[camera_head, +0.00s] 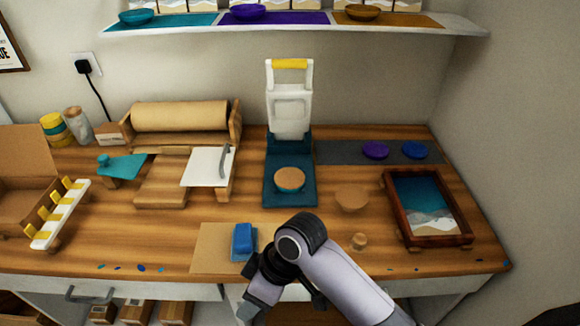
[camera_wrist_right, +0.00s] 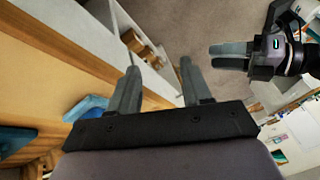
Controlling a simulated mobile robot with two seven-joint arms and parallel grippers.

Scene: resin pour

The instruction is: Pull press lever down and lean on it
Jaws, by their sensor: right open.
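The press (camera_head: 276,188) stands at the back middle of the bench on a teal base. Its white lever frame (camera_head: 290,105) is upright, with a yellow handle bar (camera_head: 289,64) across the top. A round wooden piece (camera_head: 289,179) lies on the base, in front of the frame. My right gripper (camera_head: 252,303) is at the bench's front edge, well below and apart from the lever. Its fingers are spread and empty in the right wrist view (camera_wrist_right: 160,88).
A blue block (camera_head: 243,240) lies on a tan sheet near my right gripper. A framed tray (camera_head: 384,190) stands at right. A white board (camera_head: 206,167) and paper roll (camera_head: 180,116) are left of the press. A shelf (camera_head: 400,25) hangs above.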

